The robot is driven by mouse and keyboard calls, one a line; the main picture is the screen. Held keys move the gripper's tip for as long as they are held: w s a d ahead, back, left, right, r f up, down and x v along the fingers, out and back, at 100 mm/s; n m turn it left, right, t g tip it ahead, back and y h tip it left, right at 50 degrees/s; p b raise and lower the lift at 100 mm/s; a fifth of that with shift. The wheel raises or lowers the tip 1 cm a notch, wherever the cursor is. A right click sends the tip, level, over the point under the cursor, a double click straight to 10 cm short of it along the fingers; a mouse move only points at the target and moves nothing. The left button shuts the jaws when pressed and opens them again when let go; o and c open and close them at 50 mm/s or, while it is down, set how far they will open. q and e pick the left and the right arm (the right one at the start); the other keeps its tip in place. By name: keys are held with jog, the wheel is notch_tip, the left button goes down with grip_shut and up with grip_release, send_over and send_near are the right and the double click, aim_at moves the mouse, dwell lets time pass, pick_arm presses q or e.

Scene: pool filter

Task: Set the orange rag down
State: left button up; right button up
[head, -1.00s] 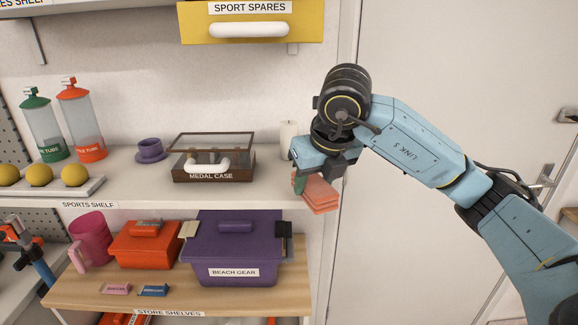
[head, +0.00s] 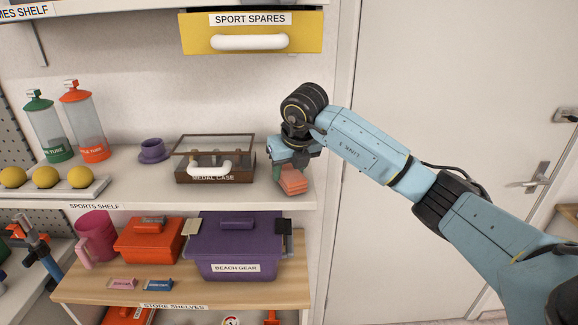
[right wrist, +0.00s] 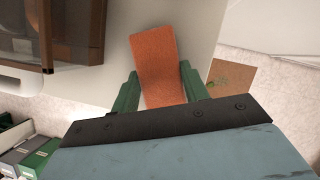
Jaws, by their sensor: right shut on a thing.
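The orange rag (head: 292,181) is a folded pad held in my right gripper (head: 281,174), low over the right end of the sports shelf (head: 240,193). In the right wrist view the rag (right wrist: 157,60) stands between the two green fingers of the gripper (right wrist: 160,92), which are shut on it. I cannot tell whether the rag touches the shelf board. The medal case (head: 213,160) is just left of the gripper, with a gap between.
The purple beach gear box (head: 238,250) is on the board below. The yellow sport spares drawer (head: 250,35) is above. A door (head: 455,90) is at the right.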

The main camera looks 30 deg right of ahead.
aim_at(292, 176)
jog(key=shift+f, duration=0.15)
jog(key=o, duration=0.9)
jog(key=shift+s+r, duration=0.1)
jog(key=shift+r, duration=0.3)
jog(key=b+v, duration=0.1)
jog(key=v, duration=0.4)
jog(key=s+b, duration=0.1)
jog(key=s, duration=0.3)
jog(key=s+a+b, duration=0.1)
jog(key=s, duration=0.2)
jog(key=s+a+b, duration=0.1)
jog(key=s, duration=0.3)
jog(key=shift+s+f, duration=0.25)
jog(key=shift+s, duration=0.1)
